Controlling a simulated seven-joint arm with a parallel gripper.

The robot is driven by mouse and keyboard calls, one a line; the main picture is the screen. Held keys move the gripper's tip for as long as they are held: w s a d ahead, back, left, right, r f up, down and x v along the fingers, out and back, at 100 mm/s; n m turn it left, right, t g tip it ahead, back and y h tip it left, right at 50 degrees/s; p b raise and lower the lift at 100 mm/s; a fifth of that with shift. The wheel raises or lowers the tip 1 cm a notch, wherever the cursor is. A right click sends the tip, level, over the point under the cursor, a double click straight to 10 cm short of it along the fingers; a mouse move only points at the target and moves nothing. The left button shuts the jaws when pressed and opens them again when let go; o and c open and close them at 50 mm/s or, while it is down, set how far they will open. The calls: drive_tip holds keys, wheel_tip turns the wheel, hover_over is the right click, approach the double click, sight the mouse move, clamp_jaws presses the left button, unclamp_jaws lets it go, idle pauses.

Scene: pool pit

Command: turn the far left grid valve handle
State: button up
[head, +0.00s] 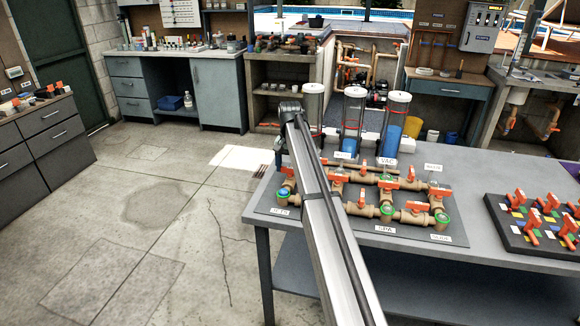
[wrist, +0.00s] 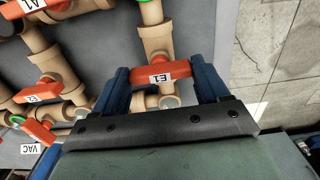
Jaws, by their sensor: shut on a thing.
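The valve grid is a set of tan pipes (head: 345,208) with orange-red handles on a grey board (head: 400,232) on the table. In the wrist view, an orange-red handle (wrist: 161,73) labelled E1 lies crosswise on a tan valve body. My gripper (wrist: 163,80) has its two blue fingers at the two ends of this handle and is shut on it. In the head view my gripper (head: 279,155) points down at the grid's far left end, where my arm partly hides the valve. The handle's exact angle is hard to tell there.
Other grid handles sit close by, such as one labelled E2 (wrist: 37,91) in the wrist view. Clear cylinders (head: 353,108) stand behind the grid. A black board with orange handles (head: 540,225) lies to the right. Open floor (head: 150,200) is left of the table (head: 480,255).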

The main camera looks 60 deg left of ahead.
drive_tip(key=c, duration=0.3)
drive_tip(key=shift+c, duration=0.2)
drive_tip(key=shift+n, duration=0.3)
drive_tip(key=n, duration=1.2)
drive_tip(key=shift+a, duration=0.1)
drive_tip(key=n, duration=0.5)
drive_tip(key=shift+n, duration=0.3)
